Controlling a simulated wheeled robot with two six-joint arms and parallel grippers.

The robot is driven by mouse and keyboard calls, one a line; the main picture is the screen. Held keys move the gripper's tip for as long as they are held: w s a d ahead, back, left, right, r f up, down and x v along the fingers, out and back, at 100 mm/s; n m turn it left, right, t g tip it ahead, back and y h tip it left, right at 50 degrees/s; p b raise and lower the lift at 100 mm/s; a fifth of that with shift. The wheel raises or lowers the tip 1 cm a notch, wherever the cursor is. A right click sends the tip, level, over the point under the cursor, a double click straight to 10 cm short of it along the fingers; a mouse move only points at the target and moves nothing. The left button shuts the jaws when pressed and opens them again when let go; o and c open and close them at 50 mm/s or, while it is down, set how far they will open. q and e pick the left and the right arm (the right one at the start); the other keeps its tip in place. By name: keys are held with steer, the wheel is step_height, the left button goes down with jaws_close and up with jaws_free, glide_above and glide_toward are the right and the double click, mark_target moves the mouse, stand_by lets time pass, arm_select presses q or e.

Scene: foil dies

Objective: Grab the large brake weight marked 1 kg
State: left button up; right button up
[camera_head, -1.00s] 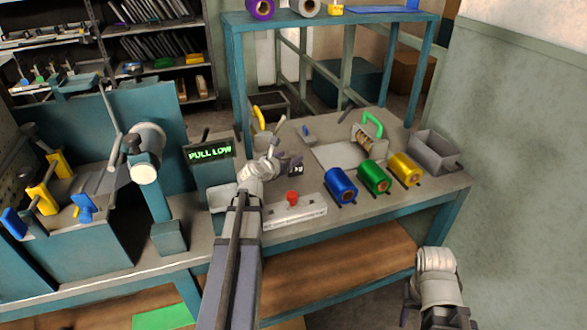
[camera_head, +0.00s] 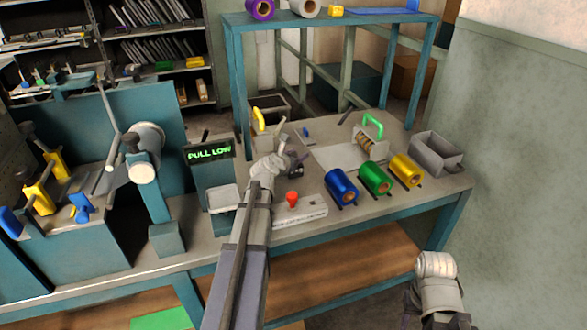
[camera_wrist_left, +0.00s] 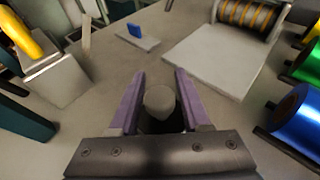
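A dark weight with a round grey top (camera_wrist_left: 160,100) stands on the bench, between the fingers of my left gripper (camera_wrist_left: 160,78) in the left wrist view. The purple fingers are apart, one on each side of it, with narrow gaps showing. Its lower part is hidden by the gripper, and I cannot read a mark on it. In the head view my left gripper (camera_head: 296,164) is low over the bench, and its wrist and fingers cover most of the weight. My right arm is at the lower right; its fingers cannot be made out.
A white block with a red knob (camera_head: 292,198) lies in front of my left gripper. Blue (camera_head: 341,186), green (camera_head: 375,178) and yellow (camera_head: 405,170) rolls line the front right. A PULL LOW display (camera_head: 210,152) stands left. A grey bin (camera_head: 437,152) is at the right end.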

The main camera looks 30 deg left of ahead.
arm_select(q)
jaws_close()
stand_by(1.0)
